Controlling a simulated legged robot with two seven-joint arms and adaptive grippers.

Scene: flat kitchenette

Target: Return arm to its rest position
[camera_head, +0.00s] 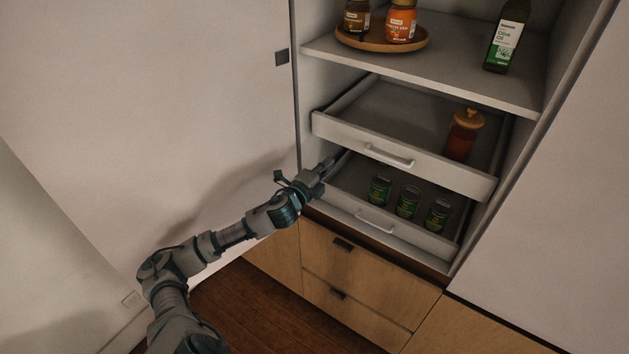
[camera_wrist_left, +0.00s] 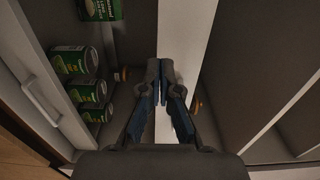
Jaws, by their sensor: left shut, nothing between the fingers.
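My left arm reaches in from the lower left in the head view. Its gripper (camera_head: 327,164) is at the left side of the cabinet opening, by the left ends of two white drawers. In the left wrist view the gripper (camera_wrist_left: 161,84) has its fingers together with nothing between them. The upper drawer (camera_head: 332,128) and the lower drawer (camera_head: 335,199) are both pulled out somewhat. My right gripper is not in view.
The lower drawer holds green jars (camera_head: 407,202); the upper holds a red jar (camera_head: 462,135). Above, a shelf (camera_head: 455,75) bears a round tray (camera_head: 368,44) with jars and an olive oil bottle (camera_head: 505,38). Wooden drawers (camera_head: 345,265) are below. A large pale panel (camera_head: 150,110) stands left.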

